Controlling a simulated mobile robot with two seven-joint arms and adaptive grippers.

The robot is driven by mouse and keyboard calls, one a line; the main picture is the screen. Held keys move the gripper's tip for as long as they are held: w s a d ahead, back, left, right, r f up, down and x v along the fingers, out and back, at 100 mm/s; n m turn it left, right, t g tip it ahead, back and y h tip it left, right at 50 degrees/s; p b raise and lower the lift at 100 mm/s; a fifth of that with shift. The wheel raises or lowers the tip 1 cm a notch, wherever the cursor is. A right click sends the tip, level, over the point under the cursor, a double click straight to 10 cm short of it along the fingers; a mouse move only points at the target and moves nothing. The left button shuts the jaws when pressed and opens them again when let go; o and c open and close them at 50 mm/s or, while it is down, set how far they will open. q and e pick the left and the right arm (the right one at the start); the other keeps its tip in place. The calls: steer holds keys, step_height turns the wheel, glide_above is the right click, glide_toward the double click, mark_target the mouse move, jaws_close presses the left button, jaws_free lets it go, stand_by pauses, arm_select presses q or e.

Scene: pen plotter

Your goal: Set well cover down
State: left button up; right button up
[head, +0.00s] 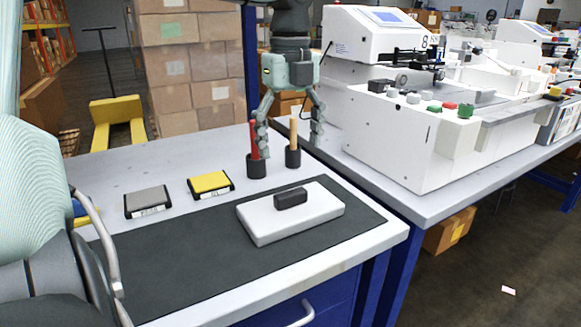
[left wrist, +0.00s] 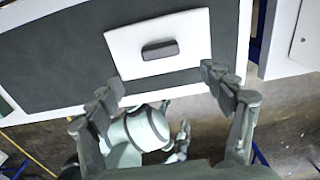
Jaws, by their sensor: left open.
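The well cover (head: 291,215) is a white slab with a dark block handle (head: 291,198) on top. It lies flat on the dark mat (head: 185,262) on the workbench. In the left wrist view the cover (left wrist: 185,30) lies beyond the fingertips, with its handle (left wrist: 160,50) bare. My left gripper (head: 290,132) is open and empty, fingers pointing down, apart from the cover and above it in the head view. Its fingers also show spread in the left wrist view (left wrist: 163,82).
A red-handled tool (head: 255,142) and a wooden-handled tool (head: 294,132) stand in black holders behind the cover, near the left fingers. A grey pad (head: 148,200) and a yellow pad (head: 210,183) lie left. A white machine (head: 400,140) stands right. The front mat is clear.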

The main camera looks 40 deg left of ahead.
arm_select(q)
steer(key=shift+r, duration=1.3)
stand_by(1.3)
